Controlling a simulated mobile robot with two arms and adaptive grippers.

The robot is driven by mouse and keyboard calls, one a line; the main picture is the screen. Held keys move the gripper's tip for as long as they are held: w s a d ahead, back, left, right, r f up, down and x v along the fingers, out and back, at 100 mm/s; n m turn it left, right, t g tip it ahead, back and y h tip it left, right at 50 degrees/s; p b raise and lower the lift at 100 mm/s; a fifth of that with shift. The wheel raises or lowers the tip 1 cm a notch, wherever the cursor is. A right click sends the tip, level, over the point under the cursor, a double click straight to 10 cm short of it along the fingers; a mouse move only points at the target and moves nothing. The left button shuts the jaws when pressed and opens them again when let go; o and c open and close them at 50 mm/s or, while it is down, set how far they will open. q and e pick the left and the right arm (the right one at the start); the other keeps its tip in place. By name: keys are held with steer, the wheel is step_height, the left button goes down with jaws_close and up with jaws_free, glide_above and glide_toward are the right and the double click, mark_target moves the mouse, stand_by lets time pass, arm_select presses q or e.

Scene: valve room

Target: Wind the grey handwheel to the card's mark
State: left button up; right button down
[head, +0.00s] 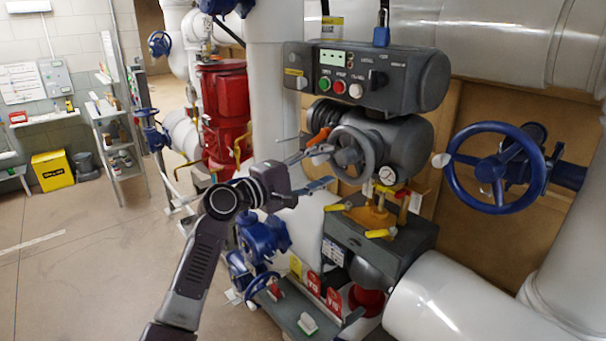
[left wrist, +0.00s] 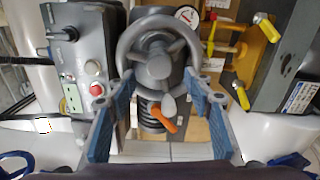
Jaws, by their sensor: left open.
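The grey handwheel (head: 368,139) sits on the front of a grey actuator (head: 405,148), below a control box with green and red buttons. In the left wrist view the grey handwheel (left wrist: 125,52) faces the camera, with a light grey knob near its lower rim. My left gripper (head: 314,170) is open and empty, just short of the wheel on its left side. In the left wrist view the blue-padded fingers of my left gripper (left wrist: 155,95) stand apart, either side of the wheel's lower part. An orange lever (head: 319,137) is beside the wheel. My right gripper is not shown.
The control box (head: 375,78) overhangs the wheel. A grey box (head: 395,243) with yellow-handled valves stands below. A large blue handwheel (head: 452,190) is at right. A white-and-yellow card (head: 332,28) hangs behind the control box, unreadable. Open floor (head: 80,260) lies left.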

arm_select(q)
steer(key=v, duration=0.6)
steer(key=shift+s+a, duration=0.2)
steer(key=shift+a, duration=0.05)
steer(key=shift+f, duration=0.1)
